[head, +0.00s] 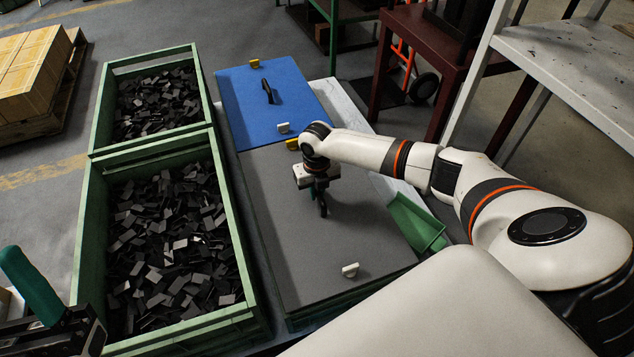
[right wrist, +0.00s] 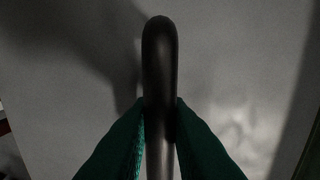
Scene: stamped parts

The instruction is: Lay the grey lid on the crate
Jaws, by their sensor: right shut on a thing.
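The grey lid (head: 290,225) is a flat panel over the near right green crate (head: 305,318), roughly lined up with it. I cannot tell whether it rests fully on the rim. A yellow tab (head: 292,144) shows at its far end and a white tab (head: 350,270) at its near end. My right gripper (head: 319,188) is shut on the lid's dark handle (head: 323,208). In the right wrist view the green fingers (right wrist: 160,125) close on both sides of the handle (right wrist: 160,60). My left gripper (head: 35,290) shows only in part at the lower left.
A blue lid (head: 240,100) with a black handle covers the area behind the grey one. Two open green crates of dark stamped parts (head: 165,240) stand to the left. A green scoop-like bin (head: 415,222) is right of the lid. A grey shelf (head: 570,60) stands at right.

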